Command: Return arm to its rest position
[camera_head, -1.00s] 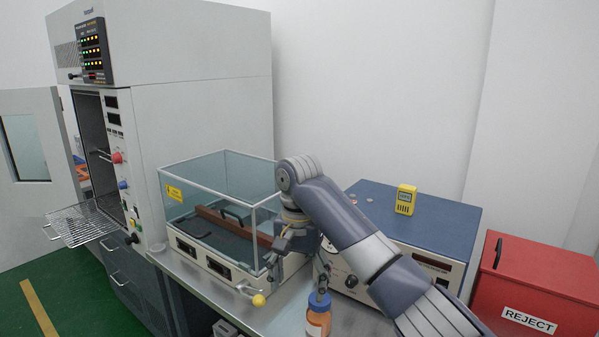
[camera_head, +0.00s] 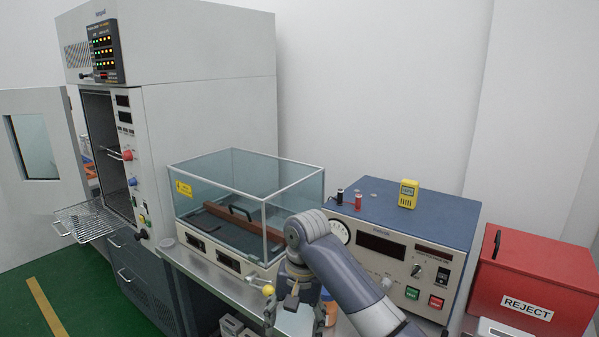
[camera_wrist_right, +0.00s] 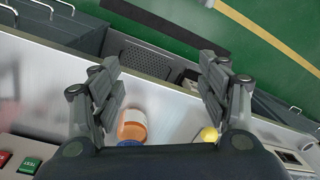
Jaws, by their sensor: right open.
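My right arm (camera_head: 345,270) comes in from the lower right in the head view, low in front of the blue instrument. My right gripper (camera_head: 294,314) points down over the front of the bench, with its fingers spread and nothing between them. It also shows open and empty in the right wrist view (camera_wrist_right: 160,92). An orange bottle (camera_wrist_right: 132,126) with a white label and blue cap stands on the bench below the gripper, near one finger. In the head view the arm and gripper mostly hide it. My left gripper is not in view.
A glass-walled case (camera_head: 245,205) with a yellow knob (camera_head: 268,290) stands left of the gripper. The blue instrument (camera_head: 440,235) carries a yellow meter (camera_head: 408,194). A red reject bin (camera_head: 535,280) stands at right. A tall cabinet (camera_head: 205,110) with its door open stands at left.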

